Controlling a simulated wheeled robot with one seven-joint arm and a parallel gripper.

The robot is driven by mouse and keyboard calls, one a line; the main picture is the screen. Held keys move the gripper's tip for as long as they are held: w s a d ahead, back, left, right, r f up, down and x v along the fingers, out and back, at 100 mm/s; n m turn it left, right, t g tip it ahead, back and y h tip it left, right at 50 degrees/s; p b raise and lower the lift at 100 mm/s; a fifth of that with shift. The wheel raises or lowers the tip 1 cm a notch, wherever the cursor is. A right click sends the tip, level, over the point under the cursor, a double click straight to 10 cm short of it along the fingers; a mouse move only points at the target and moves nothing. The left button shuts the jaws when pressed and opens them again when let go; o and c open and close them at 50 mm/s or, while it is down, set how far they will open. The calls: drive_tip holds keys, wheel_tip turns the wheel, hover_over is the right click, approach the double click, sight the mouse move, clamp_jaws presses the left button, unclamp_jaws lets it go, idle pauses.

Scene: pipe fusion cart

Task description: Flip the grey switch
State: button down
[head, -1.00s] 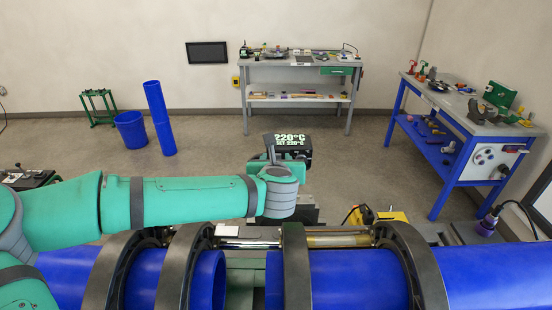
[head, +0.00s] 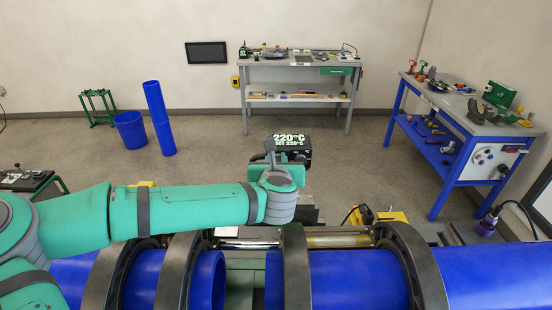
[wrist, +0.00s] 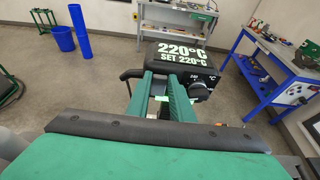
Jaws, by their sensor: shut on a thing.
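The control box with the 220°C display (wrist: 181,54) stands ahead of my gripper in the wrist view. Its display also shows in the head view (head: 289,141), just beyond my arm's end. My gripper (wrist: 160,92) has its two green fingers at the box's left front, under the display. A small grey part (wrist: 159,88) shows between the fingers, mostly covered by them. It looks like the grey switch, and the fingers are shut on it; its position cannot be told. A dark round knob (wrist: 200,91) sits on the box right of the fingers. In the head view my arm hides the fingers.
Blue pipes (head: 350,280) in dark clamp rings lie across the front, below my arm. A black bar handle (wrist: 131,74) is close left of the fingers. A yellow-topped unit (head: 390,216) stands to the right. The floor behind is mostly clear, with workbenches farther back.

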drive_tip(key=shift+f+t, duration=0.1)
drive_tip(key=shift+t, duration=0.2)
drive_tip(key=c, duration=1.9)
unclamp_jaws()
drive_tip(key=shift+w, duration=0.1)
drive_tip(key=o, duration=0.3)
drive_tip(key=shift+a, duration=0.15)
drive_tip(key=shift+o, duration=0.2)
drive_tip(key=shift+s, duration=0.65)
drive_tip(key=v, duration=1)
drive_tip(key=shift+w, duration=0.1)
